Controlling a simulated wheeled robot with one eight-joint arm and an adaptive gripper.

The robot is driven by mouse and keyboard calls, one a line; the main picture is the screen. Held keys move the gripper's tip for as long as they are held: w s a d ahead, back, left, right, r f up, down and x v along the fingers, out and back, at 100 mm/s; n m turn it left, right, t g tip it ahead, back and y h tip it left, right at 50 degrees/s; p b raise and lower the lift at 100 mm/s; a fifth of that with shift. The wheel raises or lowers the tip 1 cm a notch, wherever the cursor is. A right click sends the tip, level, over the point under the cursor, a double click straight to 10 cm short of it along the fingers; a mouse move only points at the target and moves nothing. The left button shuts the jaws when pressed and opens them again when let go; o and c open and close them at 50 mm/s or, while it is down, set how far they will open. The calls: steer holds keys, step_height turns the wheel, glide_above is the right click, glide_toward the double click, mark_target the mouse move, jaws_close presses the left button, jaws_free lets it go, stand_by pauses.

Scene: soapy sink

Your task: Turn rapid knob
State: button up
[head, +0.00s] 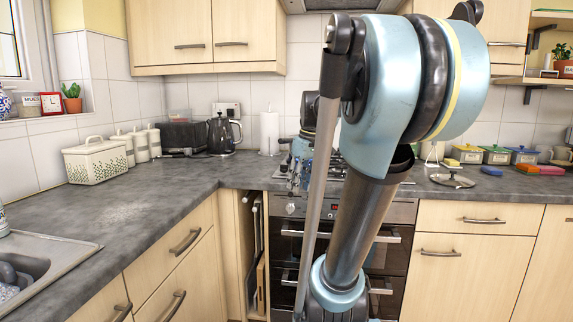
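The hob (337,171) is set in the worktop behind my arm, and only parts of it show. The oven (288,245) is below it, with a small display (334,208) on its front panel. A small round silver shape (290,208), perhaps a knob, shows at the panel's left. I cannot pick out the rapid knob; my arm covers much of the hob and panel. My gripper (295,178) appears small at the hob's left front, pointing down near the worktop edge. Its fingers are too small to tell whether they are open or shut, or touch anything.
A black kettle (222,134), a paper towel roll (269,132) and a bread bin (97,160) stand at the back left. The sink (35,270) is at the lower left. Coloured butter dishes (497,155) and a metal lid (452,180) are at the right. The left worktop is mostly clear.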

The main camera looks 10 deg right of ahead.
steer(key=w+d+r+n+y, duration=0.1)
steer(key=w+d+r+n, duration=0.25)
steer(key=w+r, duration=0.8)
steer(key=n+y, duration=0.1)
steer(key=n, duration=0.4)
glide_toward(284, 168)
steer(key=x, duration=0.7)
steer(key=shift+w+r, duration=0.1)
steer(key=shift+w, duration=0.3)
